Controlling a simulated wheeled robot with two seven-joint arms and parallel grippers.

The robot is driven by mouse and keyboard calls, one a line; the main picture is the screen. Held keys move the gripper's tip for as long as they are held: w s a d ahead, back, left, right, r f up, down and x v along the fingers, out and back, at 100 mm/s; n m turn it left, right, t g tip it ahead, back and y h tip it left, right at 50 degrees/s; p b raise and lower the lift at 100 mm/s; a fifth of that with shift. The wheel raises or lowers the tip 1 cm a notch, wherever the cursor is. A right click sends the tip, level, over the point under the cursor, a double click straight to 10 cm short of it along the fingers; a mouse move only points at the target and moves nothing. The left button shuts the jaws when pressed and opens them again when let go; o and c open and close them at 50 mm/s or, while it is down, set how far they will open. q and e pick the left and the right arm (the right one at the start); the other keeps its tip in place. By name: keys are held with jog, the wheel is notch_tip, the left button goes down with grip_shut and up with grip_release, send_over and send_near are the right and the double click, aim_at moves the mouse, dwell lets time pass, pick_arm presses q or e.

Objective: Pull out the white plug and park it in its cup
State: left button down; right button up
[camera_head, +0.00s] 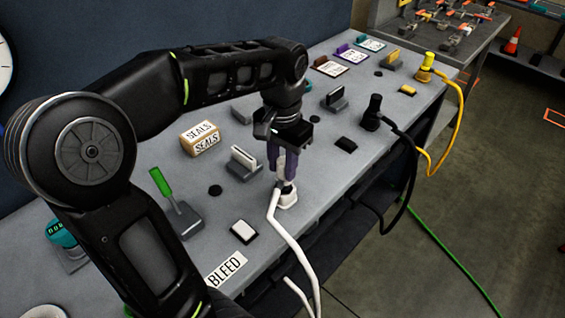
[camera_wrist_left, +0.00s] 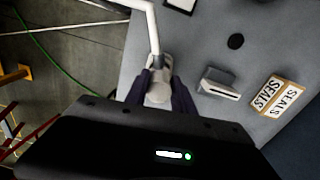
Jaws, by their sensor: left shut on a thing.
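The white plug (camera_wrist_left: 157,94) with its white cable (camera_head: 284,235) stands on the grey bench top, upright at a white base (camera_head: 287,200). My left gripper (camera_head: 285,176) is shut on the plug from above, with a purple-grey finger on each side of it. In the left wrist view the fingers (camera_wrist_left: 158,98) flank the plug, and the cable leads away toward the top. I cannot tell whether the plug is fully seated in its base. No cup is clearly recognisable. My right gripper is not in view.
A black plug (camera_head: 373,110) and a yellow plug (camera_head: 426,66) stand farther right with cables hanging over the edge. A SEALS box (camera_head: 200,137), a slotted grey block (camera_head: 244,163) and a green-handled lever (camera_head: 162,184) stand near my left arm. A BLEED label (camera_head: 225,268) lies in front.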

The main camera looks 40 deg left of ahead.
pick_arm(q)
jog(key=shift+f+b, duration=0.8)
jog(key=shift+f, duration=0.5)
dwell(0.4)
jog(key=c, duration=1)
grip_release()
